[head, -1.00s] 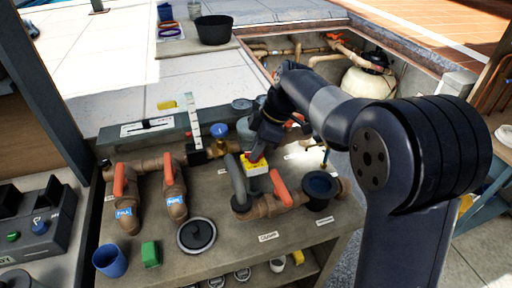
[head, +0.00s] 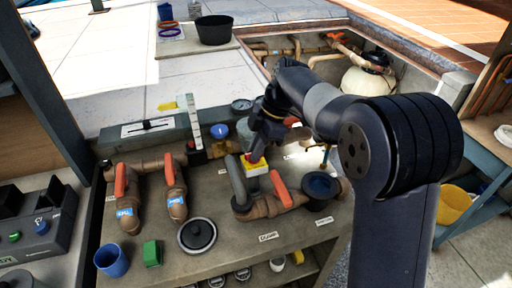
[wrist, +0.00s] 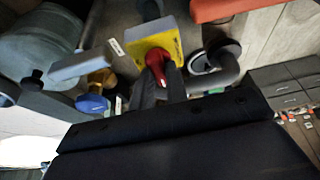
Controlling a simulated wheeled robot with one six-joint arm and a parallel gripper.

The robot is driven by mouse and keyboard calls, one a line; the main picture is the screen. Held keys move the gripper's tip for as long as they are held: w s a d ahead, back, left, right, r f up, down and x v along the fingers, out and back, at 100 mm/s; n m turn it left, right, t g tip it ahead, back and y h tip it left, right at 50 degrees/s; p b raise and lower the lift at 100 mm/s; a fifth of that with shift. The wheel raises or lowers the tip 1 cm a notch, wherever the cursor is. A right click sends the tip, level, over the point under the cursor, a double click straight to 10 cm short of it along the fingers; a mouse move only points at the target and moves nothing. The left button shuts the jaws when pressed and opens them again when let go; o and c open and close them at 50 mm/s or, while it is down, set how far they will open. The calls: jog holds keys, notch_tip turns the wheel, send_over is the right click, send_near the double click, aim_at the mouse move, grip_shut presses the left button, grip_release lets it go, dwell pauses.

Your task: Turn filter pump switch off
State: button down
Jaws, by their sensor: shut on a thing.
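The filter pump switch is a yellow box (head: 257,169) with a red knob (head: 250,160) on its top, standing on the bench among the pipes. In the wrist view the yellow face (wrist: 148,40) and red knob (wrist: 157,59) show just beyond my fingers. My gripper (head: 256,153) reaches down onto the switch from behind. In the wrist view my gripper (wrist: 160,82) has its dark fingers on either side of the red knob and is shut on it. The fingers hide part of the knob, and I cannot read its on or off position.
A grey bent pipe (head: 237,178) and an orange valve handle (head: 282,191) stand close to the switch. A blue-capped valve (head: 219,131) is behind it. Two more orange handles (head: 120,181) are at left. A round black lid (head: 197,234) lies in front.

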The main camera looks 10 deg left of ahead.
jog(key=c, duration=1.4)
grip_release()
jog(key=shift+f, duration=0.1)
jog(key=v, duration=1)
jog(key=shift+r, duration=0.4)
jog(key=shift+w+d, duration=0.1)
jog(key=x, duration=1.1)
jog(key=shift+r, duration=0.1)
jog(key=shift+r, duration=0.15)
